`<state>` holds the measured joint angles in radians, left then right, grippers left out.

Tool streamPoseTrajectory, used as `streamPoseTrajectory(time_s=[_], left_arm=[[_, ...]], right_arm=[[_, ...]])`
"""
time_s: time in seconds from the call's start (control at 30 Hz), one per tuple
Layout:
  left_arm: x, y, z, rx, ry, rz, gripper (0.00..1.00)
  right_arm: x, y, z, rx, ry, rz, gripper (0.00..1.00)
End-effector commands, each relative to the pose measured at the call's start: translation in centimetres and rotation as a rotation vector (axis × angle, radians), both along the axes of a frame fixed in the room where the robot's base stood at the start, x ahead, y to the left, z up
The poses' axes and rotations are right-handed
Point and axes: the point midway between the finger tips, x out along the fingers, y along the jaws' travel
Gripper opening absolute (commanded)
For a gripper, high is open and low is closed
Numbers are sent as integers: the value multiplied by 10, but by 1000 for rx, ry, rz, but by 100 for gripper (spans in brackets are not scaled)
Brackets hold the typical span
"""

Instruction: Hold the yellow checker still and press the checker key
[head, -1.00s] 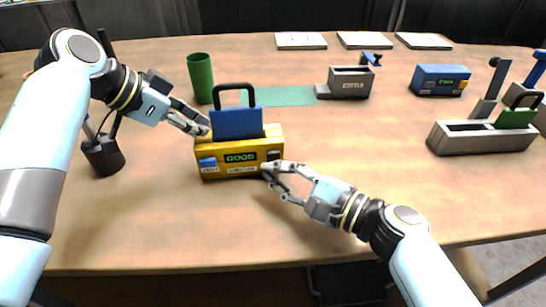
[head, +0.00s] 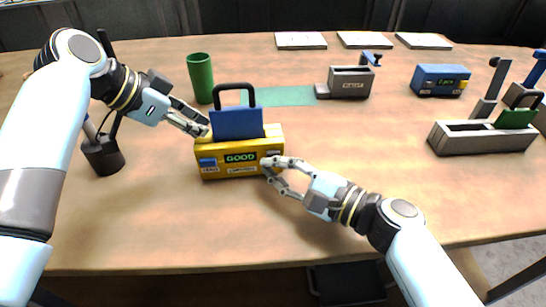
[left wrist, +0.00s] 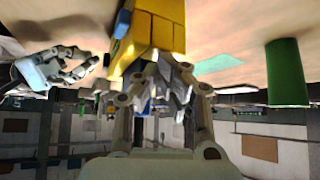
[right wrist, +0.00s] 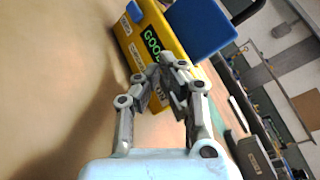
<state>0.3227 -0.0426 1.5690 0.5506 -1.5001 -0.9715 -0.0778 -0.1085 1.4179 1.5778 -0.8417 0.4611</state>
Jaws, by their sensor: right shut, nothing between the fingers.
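The yellow checker (head: 240,170) stands on the table with a lit green display reading GOOD. A blue block (head: 237,122) with a black handle sits in its top. A blue key shows at the left of its front and a dark key by my right fingertips. My left gripper (head: 204,131) is at the checker's left end; the left wrist view shows its fingertips (left wrist: 170,75) close against the yellow body, and their gap is unclear. My right gripper (head: 268,166) is shut and empty at the front's right part, its tips (right wrist: 165,80) partly hiding the face. Contact is unclear.
A green cylinder (head: 200,78) stands behind the checker, beside a green mat (head: 285,96). A grey device (head: 349,83) and a blue box (head: 440,80) stand further back. A grey trough (head: 482,140) is at the right and a black cup (head: 103,157) at the left. The front table is clear.

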Motion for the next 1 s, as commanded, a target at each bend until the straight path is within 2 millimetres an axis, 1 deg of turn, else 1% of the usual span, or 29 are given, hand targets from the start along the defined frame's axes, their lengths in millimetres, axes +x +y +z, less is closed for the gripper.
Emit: streamPoseTrajectory(time_s=[0.63,0.83,1.0], left_arm=[[0,0,-1,0,2,0,0],[0,0,-1,0,2,0,0],[0,0,-1,0,2,0,0]], right_arm=[[8,0,0,-1,-1,0,0],[7,0,0,0,0,0,0],[-2,0,-1,0,1,-1,0]])
